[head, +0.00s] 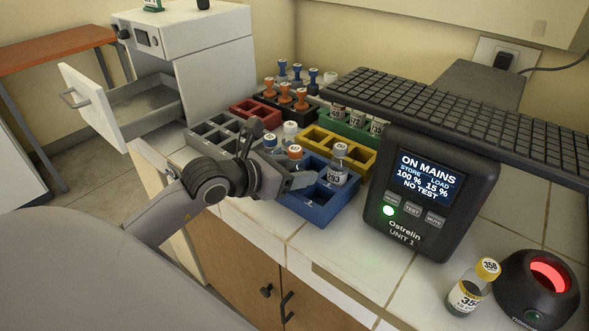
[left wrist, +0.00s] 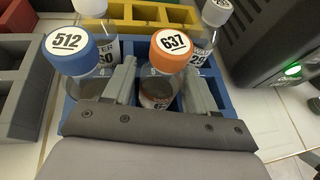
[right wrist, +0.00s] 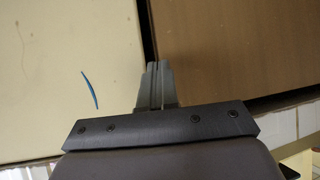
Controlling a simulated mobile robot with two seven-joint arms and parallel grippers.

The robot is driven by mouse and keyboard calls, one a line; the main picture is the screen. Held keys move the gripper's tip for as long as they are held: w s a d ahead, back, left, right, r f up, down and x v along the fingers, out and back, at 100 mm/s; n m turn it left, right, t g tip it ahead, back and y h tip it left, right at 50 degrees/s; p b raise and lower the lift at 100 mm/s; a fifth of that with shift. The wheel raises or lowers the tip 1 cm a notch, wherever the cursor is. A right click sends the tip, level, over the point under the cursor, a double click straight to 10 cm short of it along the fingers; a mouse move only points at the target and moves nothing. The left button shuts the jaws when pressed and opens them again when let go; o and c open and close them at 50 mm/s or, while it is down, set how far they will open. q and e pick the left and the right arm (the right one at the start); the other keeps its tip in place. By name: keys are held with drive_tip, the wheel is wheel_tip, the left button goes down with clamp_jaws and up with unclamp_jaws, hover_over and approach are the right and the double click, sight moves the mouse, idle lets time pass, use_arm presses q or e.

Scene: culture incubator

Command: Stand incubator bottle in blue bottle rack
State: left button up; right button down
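The blue bottle rack (head: 318,210) stands on the tiled counter, its front compartments empty. An orange-capped bottle (left wrist: 170,45) labelled 637 is upright between the fingers of my left gripper (left wrist: 160,85), which look closed against its sides. In the head view this bottle (head: 295,153) is over or in a rear compartment of the blue rack; its base is hidden. A blue-capped bottle (left wrist: 73,52) labelled 512 and white-capped bottles (head: 339,163) stand around it. My right gripper (right wrist: 155,85) is shut and empty, in front of the cabinet doors.
Grey (head: 205,133), yellow (head: 360,160), red (head: 243,112) and green racks stand around the blue one. The Ostrelin power unit (head: 430,195) is to its right. A yellow-capped bottle (head: 470,288) stands near the red-lit scanner (head: 540,285). A drawer (head: 140,105) hangs open at left.

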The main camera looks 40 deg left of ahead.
use_arm(q)
drive_tip(key=shift+r, duration=0.25)
drive_tip(key=shift+s+a, duration=0.1)
drive_tip(key=shift+s, duration=0.2)
drive_tip(key=v, duration=1.1)
drive_tip(key=shift+s+b, duration=0.15)
drive_tip(key=shift+b, duration=0.25)
drive_tip(key=shift+r, duration=0.1)
